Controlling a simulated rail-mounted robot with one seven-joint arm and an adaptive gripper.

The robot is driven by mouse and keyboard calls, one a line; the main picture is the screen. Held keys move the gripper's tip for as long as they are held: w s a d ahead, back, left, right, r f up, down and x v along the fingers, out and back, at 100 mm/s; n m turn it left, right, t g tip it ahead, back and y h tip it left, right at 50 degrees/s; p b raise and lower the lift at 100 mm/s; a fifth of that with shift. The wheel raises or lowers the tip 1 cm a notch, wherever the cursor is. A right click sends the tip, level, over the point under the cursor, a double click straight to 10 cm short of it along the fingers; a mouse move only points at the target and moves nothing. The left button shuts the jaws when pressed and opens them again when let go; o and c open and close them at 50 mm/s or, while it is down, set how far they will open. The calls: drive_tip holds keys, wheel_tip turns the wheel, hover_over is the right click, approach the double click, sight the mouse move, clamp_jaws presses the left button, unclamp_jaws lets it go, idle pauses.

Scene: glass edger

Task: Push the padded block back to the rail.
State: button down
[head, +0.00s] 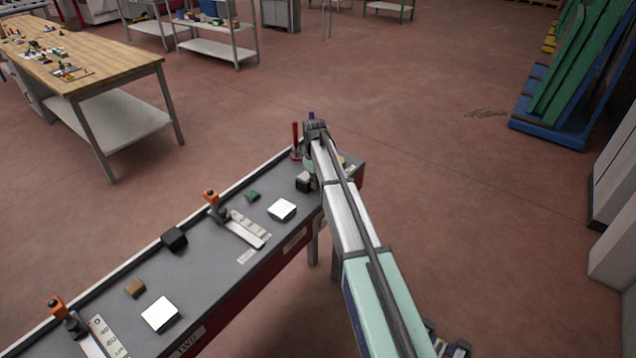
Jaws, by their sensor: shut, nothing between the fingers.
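A small dark block with a pale face (303,182), which looks like the padded block, sits on the grey bench top just left of my arm. A gap of bare top shows between it and the raised dark rail (253,179) along the bench's far edge. My arm reaches from the lower right over the bench's right end, its dark far joint beside a red post (295,140). My gripper cannot be made out; the arm seems to hide it. Whether it touches the block cannot be seen.
Another black block (174,238) sits at the rail. Orange-topped stops (211,196) with scale plates, a green block (253,196), a tan block (134,288) and white pads (282,210) are along the bench. A wooden worktable (120,72) stands upper left. Floor beyond the bench is open.

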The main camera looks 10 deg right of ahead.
drive_tip(key=w+a+b, duration=0.1)
drive_tip(key=w+a, duration=0.2)
drive_tip(key=w, duration=0.1)
drive_tip(key=w+a+b, duration=0.1)
drive_tip(key=w+a, duration=0.3)
drive_tip(key=w+a+b, duration=0.1)
drive_tip(key=w+a, duration=0.2)
drive_tip(key=w, duration=0.1)
drive_tip(key=shift+a, duration=0.25)
drive_tip(key=shift+w+a, duration=0.2)
drive_tip(key=shift+a, duration=0.15)
drive_tip(key=shift+s, duration=0.1)
